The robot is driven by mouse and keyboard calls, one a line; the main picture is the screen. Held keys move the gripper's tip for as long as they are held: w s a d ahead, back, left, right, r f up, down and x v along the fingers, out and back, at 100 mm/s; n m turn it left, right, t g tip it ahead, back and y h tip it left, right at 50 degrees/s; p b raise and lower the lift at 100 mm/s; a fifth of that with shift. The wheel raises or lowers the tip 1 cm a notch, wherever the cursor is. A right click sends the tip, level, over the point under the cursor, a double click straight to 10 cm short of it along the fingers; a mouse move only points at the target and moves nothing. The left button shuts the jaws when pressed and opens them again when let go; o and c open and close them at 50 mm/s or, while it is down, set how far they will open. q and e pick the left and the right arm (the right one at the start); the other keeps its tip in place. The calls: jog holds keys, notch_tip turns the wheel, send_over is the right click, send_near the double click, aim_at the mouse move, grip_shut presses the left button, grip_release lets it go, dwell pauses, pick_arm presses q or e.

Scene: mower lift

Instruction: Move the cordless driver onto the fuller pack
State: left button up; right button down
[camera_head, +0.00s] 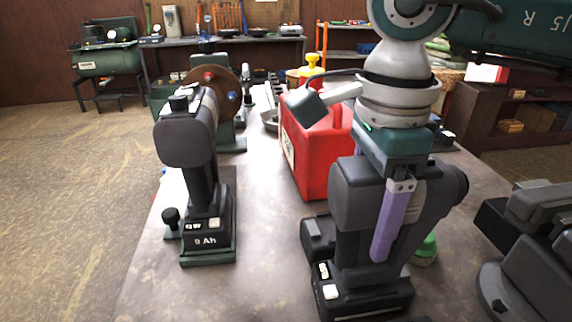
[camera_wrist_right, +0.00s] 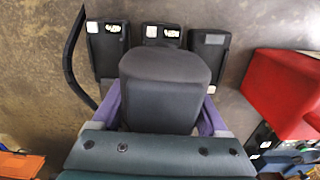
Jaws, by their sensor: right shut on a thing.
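My right gripper (camera_head: 383,240), with purple fingers, is shut on the dark grey body of a cordless driver (camera_head: 345,190). The driver is upright, its handle pointing down to a black battery pack (camera_head: 365,302). I cannot tell whether driver and pack touch. The right wrist view shows the driver's rounded top (camera_wrist_right: 165,85) between both fingers, with several black packs (camera_wrist_right: 107,48) beyond it. A similar dark grey tool (camera_head: 187,140) stands upright at left on a black pack (camera_head: 205,232) with an "Ah" label, its digit unclear. My left gripper is out of view.
A red can (camera_head: 315,150) with a yellow cap stands behind the held driver. A brown disc (camera_head: 225,90) on a green machine stands at the back left. Dark grey blocky parts (camera_head: 530,245) fill the lower right. The tabletop (camera_head: 265,250) is clear between the two tools.

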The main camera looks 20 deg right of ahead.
jog(key=shift+r, duration=0.1)
jog(key=shift+f, duration=0.2)
dwell(0.4)
jog(key=shift+f+b, duration=0.3)
jog(key=shift+b, duration=0.2)
dwell(0.4)
jog(key=shift+c, duration=0.9)
grip_release()
jog(key=shift+w, duration=0.1)
jog(key=shift+o, duration=0.9)
jog(key=shift+f, duration=0.1)
